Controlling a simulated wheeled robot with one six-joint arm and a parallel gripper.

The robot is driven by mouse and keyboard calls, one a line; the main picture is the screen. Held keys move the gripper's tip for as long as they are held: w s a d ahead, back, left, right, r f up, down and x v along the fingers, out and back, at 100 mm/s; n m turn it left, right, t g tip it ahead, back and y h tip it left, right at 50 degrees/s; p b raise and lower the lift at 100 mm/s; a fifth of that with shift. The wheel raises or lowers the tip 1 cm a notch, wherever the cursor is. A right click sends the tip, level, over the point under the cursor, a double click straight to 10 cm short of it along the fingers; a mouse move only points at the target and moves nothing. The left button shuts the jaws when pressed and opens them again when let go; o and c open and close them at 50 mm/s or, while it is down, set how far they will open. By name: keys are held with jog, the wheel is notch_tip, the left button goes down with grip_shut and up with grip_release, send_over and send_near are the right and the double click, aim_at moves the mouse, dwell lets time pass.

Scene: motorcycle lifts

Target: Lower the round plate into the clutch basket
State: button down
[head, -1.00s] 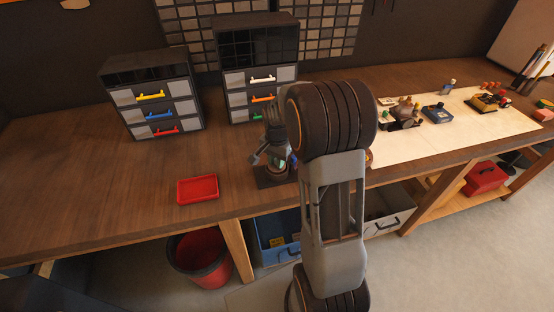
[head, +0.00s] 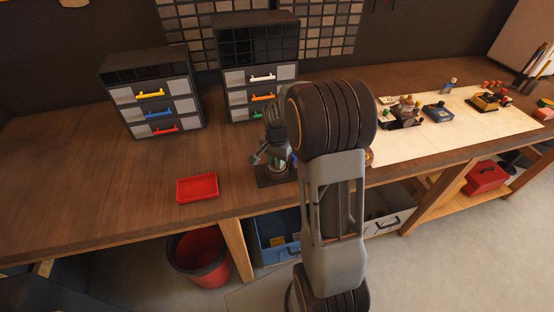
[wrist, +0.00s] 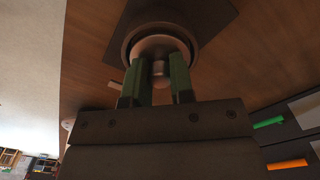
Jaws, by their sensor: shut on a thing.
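In the wrist view my gripper (wrist: 158,82) has its green fingers shut on the small central knob of the round plate (wrist: 150,46), a pale copper disc. The clutch basket (wrist: 191,22), a dark round cup, shows around the plate's far side on a dark square base (wrist: 218,12). The plate lies over the basket's mouth, within its rim as seen from here; its depth cannot be told. The near side of plate and basket is hidden by the fingers. In the head view my gripper (head: 277,160) is above the basket, partly behind my arm.
A red tray (head: 197,189) lies left of the basket. Two drawer cabinets (head: 152,97) (head: 260,72) stand behind. A pale mat (head: 440,138) with small parts is at the right. Bare wood lies between tray and cabinets.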

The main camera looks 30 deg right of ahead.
jog(key=shift+f, duration=0.3)
jog(key=c, duration=0.9)
grip_release()
notch_tip(320, 180, up, 14)
jog(key=b, duration=0.1)
jog(key=shift+b, duration=0.3)
jog(key=shift+f, duration=0.1)
